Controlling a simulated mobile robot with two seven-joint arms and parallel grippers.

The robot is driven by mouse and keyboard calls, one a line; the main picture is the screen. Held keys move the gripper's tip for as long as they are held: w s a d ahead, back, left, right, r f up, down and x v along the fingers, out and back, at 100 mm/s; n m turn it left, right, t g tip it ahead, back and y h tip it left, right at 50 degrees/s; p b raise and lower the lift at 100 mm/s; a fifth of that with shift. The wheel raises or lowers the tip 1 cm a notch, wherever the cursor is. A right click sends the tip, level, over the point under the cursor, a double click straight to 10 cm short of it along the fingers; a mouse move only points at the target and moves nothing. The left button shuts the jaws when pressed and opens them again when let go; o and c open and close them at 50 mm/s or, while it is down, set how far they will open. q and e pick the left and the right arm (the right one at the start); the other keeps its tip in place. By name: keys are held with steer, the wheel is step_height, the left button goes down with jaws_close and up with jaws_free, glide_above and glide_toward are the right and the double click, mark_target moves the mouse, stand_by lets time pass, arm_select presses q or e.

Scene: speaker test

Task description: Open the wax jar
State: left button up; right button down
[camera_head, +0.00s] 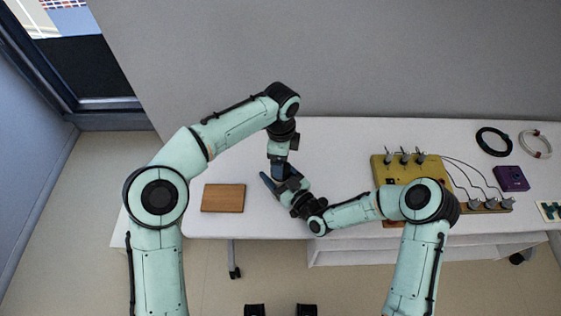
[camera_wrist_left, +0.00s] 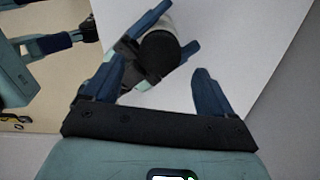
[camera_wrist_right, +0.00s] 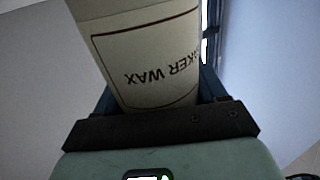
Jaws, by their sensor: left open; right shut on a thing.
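The wax jar (camera_wrist_right: 150,55) is a pale cylinder with a framed label reading "…KER WAX", upside down in the right wrist view. My right gripper (camera_head: 274,182) is shut on the jar's body and holds it above the table. The left wrist view shows the jar's dark round lid (camera_wrist_left: 160,53) on its end, with the right gripper's blue fingers at the jar's sides. My left gripper (camera_wrist_left: 156,68) is open, and its spread fingers point toward the lid; contact is not clear. In the head view the grippers meet closely and mostly hide the jar.
A brown wooden board (camera_head: 223,198) lies on the white table (camera_head: 335,150), left of the grippers. A yellow box with knobs (camera_head: 404,168), a purple box (camera_head: 511,178) and coiled cables (camera_head: 494,141) are at the right. The table behind the grippers is clear.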

jaws_free()
